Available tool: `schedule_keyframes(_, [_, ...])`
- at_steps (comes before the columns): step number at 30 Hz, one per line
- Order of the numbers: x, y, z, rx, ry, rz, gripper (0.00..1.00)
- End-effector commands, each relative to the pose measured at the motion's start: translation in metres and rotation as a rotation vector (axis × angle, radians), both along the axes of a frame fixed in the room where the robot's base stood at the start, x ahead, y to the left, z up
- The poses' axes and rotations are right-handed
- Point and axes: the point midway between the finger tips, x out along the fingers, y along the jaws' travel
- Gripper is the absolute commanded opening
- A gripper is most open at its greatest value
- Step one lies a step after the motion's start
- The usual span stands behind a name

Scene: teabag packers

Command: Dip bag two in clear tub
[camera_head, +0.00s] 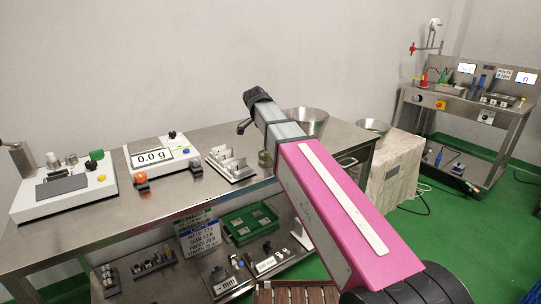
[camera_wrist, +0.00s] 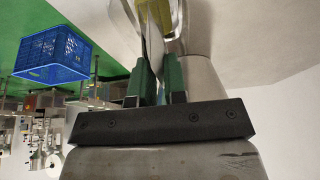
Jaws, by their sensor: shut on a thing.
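My gripper (camera_wrist: 157,62) shows in the wrist view, its two green fingers shut on a thin, pale, flat piece (camera_wrist: 153,45) that looks like a teabag. I cannot read which bag it is. Beyond the fingertips, at the top edge, is a clear, shiny-rimmed vessel (camera_wrist: 177,14) with something yellow-green in it, likely the clear tub. The far end of the bag overlaps it in the picture; whether it is inside or touching is unclear. In the head view my pink and grey arm hides the gripper and bag. A small glassy vessel (camera_head: 264,158) shows beside the arm.
A white slotted rack (camera_head: 232,164) stands on the steel table (camera_head: 195,184), left of my arm. A scale (camera_head: 152,150) reading 0.0 g and a white device (camera_head: 64,190) are further left. A metal bowl (camera_head: 309,121) stands behind the arm. A blue crate (camera_wrist: 52,55) shows in the wrist view.

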Motion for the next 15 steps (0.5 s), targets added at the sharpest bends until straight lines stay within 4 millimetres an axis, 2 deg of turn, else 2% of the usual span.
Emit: schedule_keyframes(15, [0.000,0.000,0.018,0.001,-0.001,-0.001,0.00])
